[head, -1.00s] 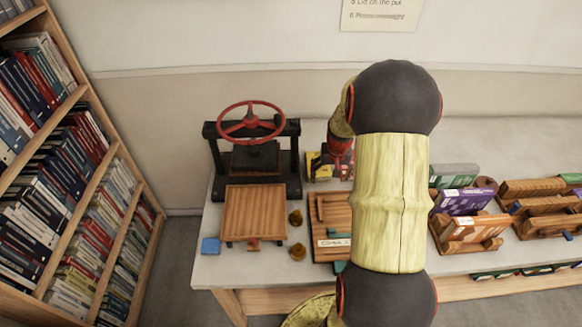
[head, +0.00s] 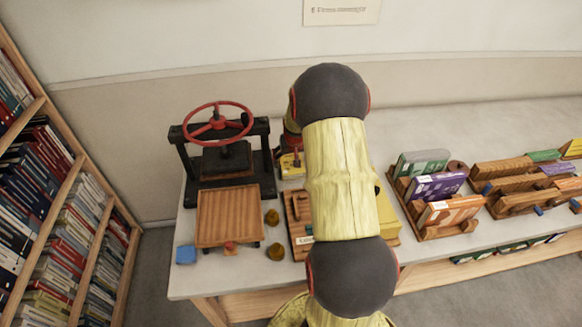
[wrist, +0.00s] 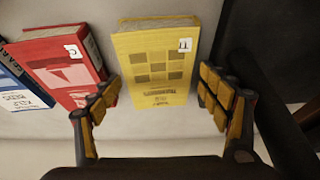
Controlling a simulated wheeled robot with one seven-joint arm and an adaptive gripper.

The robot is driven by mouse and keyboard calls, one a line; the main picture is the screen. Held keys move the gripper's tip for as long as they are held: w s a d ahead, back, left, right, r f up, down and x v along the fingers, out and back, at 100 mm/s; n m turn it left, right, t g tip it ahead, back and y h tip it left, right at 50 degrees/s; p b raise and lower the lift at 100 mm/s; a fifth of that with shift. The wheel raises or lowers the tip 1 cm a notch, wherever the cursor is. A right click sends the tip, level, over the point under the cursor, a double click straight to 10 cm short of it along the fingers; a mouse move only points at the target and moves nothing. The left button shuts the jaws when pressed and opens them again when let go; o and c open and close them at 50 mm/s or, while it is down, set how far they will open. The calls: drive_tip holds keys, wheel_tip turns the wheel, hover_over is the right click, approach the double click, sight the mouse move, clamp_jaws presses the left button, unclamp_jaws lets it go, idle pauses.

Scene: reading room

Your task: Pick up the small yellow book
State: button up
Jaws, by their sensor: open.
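The small yellow book (wrist: 152,68) lies cover up on a pale surface in the wrist view, with a white label at its upper right. My gripper (wrist: 160,98) is open and empty. Its left finger is near the book's lower left edge and its right finger is to the right of the book, with a gap. I cannot tell the height between fingers and book. In the head view a yellow patch (head: 291,164) shows beside the black press, partly hidden by my arm, and my fingertips are not clear there.
A red book (wrist: 65,68) and a blue book (wrist: 20,85) lie left of the yellow one. A dark object stands at the right. In the head view, the black press (head: 228,183) with its red wheel stands left of my arm, and wooden racks (head: 440,222) stand right.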

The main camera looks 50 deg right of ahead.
drive_tip(key=shift+x, duration=0.75)
drive_tip(key=shift+r, duration=0.1)
drive_tip(key=shift+c, duration=0.6)
drive_tip(key=c, duration=1)
